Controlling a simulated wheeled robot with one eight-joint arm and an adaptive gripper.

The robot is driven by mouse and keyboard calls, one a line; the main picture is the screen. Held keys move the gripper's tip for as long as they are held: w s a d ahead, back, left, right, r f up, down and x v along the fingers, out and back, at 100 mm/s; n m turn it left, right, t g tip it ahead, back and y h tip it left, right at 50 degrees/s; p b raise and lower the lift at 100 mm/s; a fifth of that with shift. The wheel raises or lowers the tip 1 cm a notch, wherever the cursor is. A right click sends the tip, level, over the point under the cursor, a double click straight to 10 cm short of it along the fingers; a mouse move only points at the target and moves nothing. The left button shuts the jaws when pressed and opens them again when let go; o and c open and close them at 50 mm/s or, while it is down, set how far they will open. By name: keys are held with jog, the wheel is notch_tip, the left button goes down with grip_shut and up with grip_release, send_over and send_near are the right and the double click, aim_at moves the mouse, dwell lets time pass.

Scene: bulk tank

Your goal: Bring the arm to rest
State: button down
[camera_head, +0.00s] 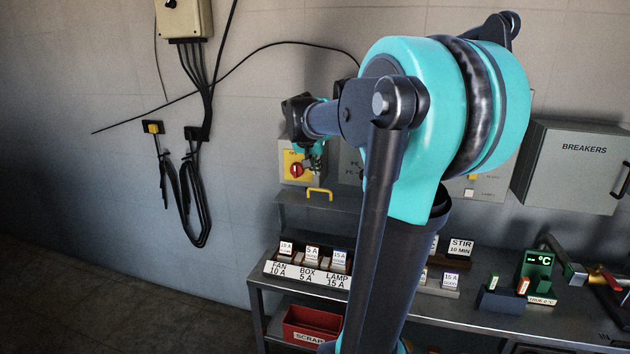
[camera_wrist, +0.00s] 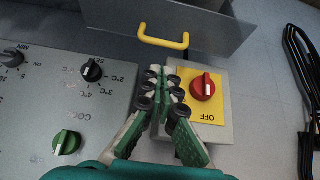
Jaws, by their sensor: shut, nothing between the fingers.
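My arm, turquoise and dark grey, rises through the middle of the head view and bends toward the wall. My gripper (camera_wrist: 166,78) is shut and empty in the wrist view, its green and grey fingers together. It is in front of the panel, just left of the red rotary switch (camera_wrist: 203,87) on its yellow plate. I cannot tell whether the fingers touch anything. In the head view the gripper is small and partly hidden near the same red switch (camera_head: 297,170).
A control panel (camera_wrist: 40,110) with black and green knobs is left of the gripper in the wrist view. A yellow handle (camera_wrist: 163,37) projects nearby. The bench (camera_head: 480,318) holds labelled fuse holders (camera_head: 308,268) and a green meter (camera_head: 537,264). A breakers box (camera_head: 575,165) hangs at right.

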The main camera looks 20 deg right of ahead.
jog(key=s+a+f+n+y, duration=0.2)
jog(key=s+a+f, duration=0.3)
jog(key=s+f, duration=0.8)
jog(key=s+a+f+n+g+y, duration=0.1)
jog(key=s+a+f+n, duration=0.3)
jog(key=s+f, duration=0.9)
jog(key=shift+s+a+n+g+y, duration=0.3)
jog(key=shift+s+a+n+y, duration=0.1)
jog(key=shift+s+a+y, duration=0.25)
